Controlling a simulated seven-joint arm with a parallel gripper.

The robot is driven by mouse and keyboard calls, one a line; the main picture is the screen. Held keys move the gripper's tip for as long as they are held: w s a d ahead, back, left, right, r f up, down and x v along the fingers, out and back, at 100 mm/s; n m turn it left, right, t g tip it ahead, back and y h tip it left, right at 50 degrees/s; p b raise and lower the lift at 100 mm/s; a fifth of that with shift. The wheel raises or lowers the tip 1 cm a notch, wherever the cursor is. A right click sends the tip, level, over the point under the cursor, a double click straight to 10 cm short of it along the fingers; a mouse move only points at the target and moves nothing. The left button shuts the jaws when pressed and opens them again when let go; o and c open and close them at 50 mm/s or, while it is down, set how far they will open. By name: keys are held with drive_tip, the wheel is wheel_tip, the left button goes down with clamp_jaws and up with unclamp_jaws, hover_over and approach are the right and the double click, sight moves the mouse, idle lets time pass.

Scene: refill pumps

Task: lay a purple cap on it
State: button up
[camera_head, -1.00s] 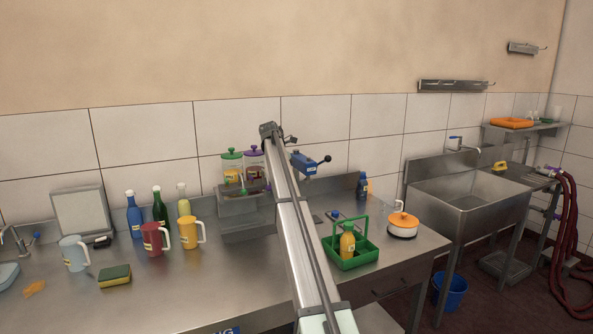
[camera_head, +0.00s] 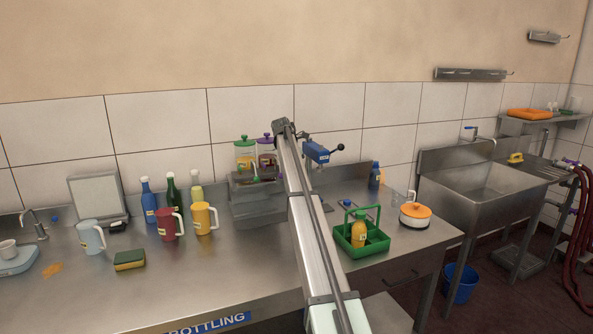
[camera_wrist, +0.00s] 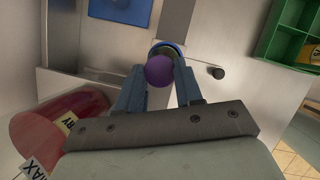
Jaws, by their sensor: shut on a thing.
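In the wrist view my gripper (camera_wrist: 160,66) is shut on a round purple cap (camera_wrist: 158,73), held between the fingertips. Just beyond the cap is a round blue-rimmed part (camera_wrist: 165,46); I cannot tell whether the cap touches it. In the head view my arm covers the gripper, the cap and whatever lies below them. The blue lever device (camera_head: 316,152) stands just right of my arm's far end.
A red see-through container (camera_wrist: 62,122) is close at the lower left in the wrist view. Jars with green (camera_head: 243,141) and purple (camera_head: 266,141) lids stand left of my arm. A green carrier (camera_head: 375,243) holds a yellow bottle (camera_head: 358,232).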

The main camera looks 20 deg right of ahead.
drive_tip(key=shift+f, duration=0.15)
drive_tip(key=shift+f, duration=0.4)
drive_tip(key=shift+f, duration=0.5)
idle(1.3)
drive_tip(key=o, duration=0.9)
drive_tip(key=shift+r, duration=3.5)
